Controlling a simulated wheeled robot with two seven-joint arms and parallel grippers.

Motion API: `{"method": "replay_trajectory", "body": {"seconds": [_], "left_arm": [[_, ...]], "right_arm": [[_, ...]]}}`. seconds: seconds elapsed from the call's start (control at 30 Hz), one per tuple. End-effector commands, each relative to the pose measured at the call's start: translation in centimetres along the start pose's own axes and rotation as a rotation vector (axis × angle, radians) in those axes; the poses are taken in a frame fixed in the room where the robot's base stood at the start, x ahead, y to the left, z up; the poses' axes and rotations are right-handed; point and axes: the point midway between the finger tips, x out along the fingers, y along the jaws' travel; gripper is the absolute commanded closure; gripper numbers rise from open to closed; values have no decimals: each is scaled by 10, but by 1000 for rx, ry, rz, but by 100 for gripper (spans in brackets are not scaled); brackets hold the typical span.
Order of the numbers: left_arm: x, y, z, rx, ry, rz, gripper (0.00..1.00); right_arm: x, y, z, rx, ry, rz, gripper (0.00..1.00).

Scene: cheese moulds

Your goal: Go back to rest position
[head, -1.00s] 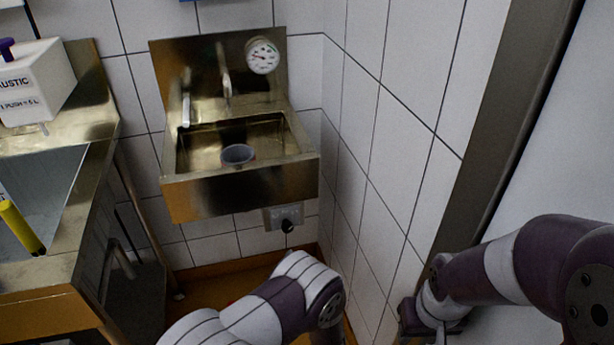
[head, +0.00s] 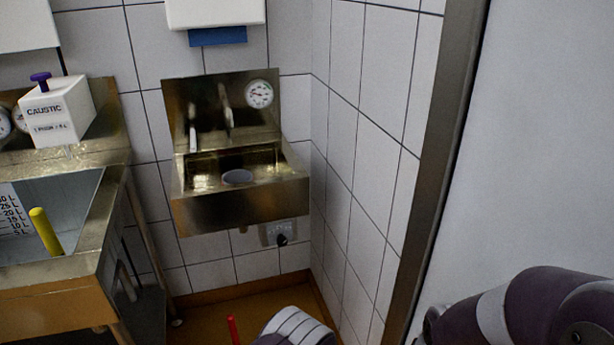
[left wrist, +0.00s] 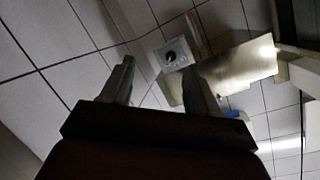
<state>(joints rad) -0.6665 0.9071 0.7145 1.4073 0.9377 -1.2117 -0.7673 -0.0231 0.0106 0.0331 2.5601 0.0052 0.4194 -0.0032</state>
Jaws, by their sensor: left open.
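My left gripper (left wrist: 158,88) shows in the left wrist view, with its two fingers apart and nothing between them. Beyond the fingers are the tiled wall, a small box with a black knob (left wrist: 171,56) and a metal surface (left wrist: 232,78). In the head view, part of my left arm (head: 292,328) shows at the bottom edge; its gripper is out of frame. Part of my right arm (head: 530,308) shows at the bottom right; its gripper is not visible.
A wall-mounted metal hand sink (head: 240,210) with a grey cup-like item (head: 237,177) and a gauge (head: 259,94) is ahead. A steel basin (head: 92,245) stands left, with a yellow-handled item (head: 46,232) and a caustic dispenser (head: 60,112). A tiled wall (head: 368,130) and metal post (head: 440,150) are right.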

Motion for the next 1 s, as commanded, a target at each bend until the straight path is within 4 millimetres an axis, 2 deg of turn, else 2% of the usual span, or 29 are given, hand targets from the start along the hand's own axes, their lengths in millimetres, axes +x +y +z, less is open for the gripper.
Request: {"method": "replay_trajectory", "body": {"seconds": [0.13,0.23,0.33,0.43,0.47,0.57,0.7,0.8,0.9,0.97,1.0], "left_arm": [[-11,28,26,-37,-109,166,40],[-26,45,39,-74,-219,311,40],[-48,51,47,-122,-367,458,40],[-79,38,52,-166,-553,589,40],[-90,29,53,-178,-616,624,40],[-134,-18,54,-204,-834,705,40],[-189,-97,59,-212,-1053,721,40],[-219,-150,62,-222,-1132,692,40],[-234,-201,59,-273,-1105,632,40],[-226,-227,47,-358,-1037,570,40],[-225,-244,42,-402,-1032,537,40]], "right_arm": [[0,0,0,0,0,0,57],[0,0,0,0,0,0,57],[0,0,0,0,0,0,57],[0,0,0,0,0,0,57],[0,0,0,0,0,0,57],[0,0,0,0,0,0,57],[0,0,0,0,0,0,57],[0,0,0,0,0,0,57],[0,0,0,0,0,0,57],[0,0,0,0,0,0,57],[-8,0,-1,0,-2,0,57]]}}
